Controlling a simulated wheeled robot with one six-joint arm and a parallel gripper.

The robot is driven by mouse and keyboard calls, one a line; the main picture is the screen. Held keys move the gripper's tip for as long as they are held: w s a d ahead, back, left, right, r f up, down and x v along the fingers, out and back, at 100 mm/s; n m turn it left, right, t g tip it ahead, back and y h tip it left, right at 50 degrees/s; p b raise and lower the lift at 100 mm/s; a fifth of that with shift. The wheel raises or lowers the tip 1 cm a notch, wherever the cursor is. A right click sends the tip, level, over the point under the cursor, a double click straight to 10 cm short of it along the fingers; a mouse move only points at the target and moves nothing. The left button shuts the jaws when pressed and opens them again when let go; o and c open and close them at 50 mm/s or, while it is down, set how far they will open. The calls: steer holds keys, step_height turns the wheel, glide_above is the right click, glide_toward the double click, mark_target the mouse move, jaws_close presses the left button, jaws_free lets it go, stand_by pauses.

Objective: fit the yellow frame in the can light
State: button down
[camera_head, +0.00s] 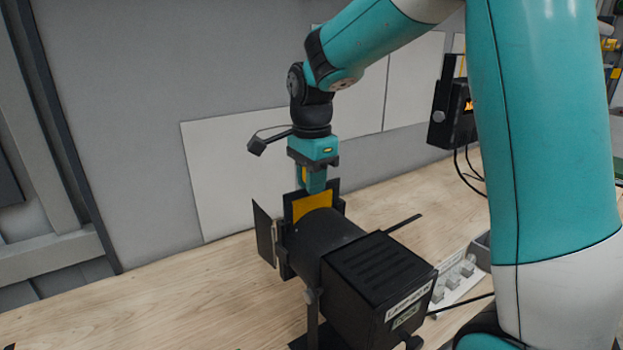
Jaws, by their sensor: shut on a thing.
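The can light (340,250) is a black stage lamp with a round barrel and a boxy rear, standing on the wooden bench. Dark flaps (263,232) stand out around its front end. The yellow frame (313,203) shows as a yellow patch just above the barrel, at the lamp's front end, with a dark flap beside it. My gripper (314,188) points down over that end and is shut on the yellow frame. The frame's lower part is hidden behind the barrel, so I cannot tell how deep it sits in the lamp.
A second black lamp (452,113) hangs at the back right with cables below. A pale block with several knobs (459,277) lies right of the can light. Pale panels (240,170) cover the wall behind. The bench (190,292) is clear at left.

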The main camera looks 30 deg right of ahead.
mark_target(312, 198)
steer(key=shift+f+b, duration=1.2)
steer(key=shift+f, duration=0.75)
steer(key=c, duration=1)
jaws_free()
step_height(312, 198, up, 18)
steer(key=f+b, duration=0.1)
steer(key=s+a+f+n+y, duration=0.1)
steer(key=s+a+f+n, duration=0.4)
steer(key=s+n, duration=0.2)
steer(key=s+a+f+n+y, duration=0.1)
steer(key=s+a+f+n, duration=0.4)
steer(key=s+n, duration=0.3)
steer(key=s+a+f+n+y, duration=0.2)
steer(key=s+a+f+n, duration=0.4)
steer(key=n, duration=0.4)
steer(key=shift+s+a, duration=0.55)
steer(key=shift+s, duration=0.35)
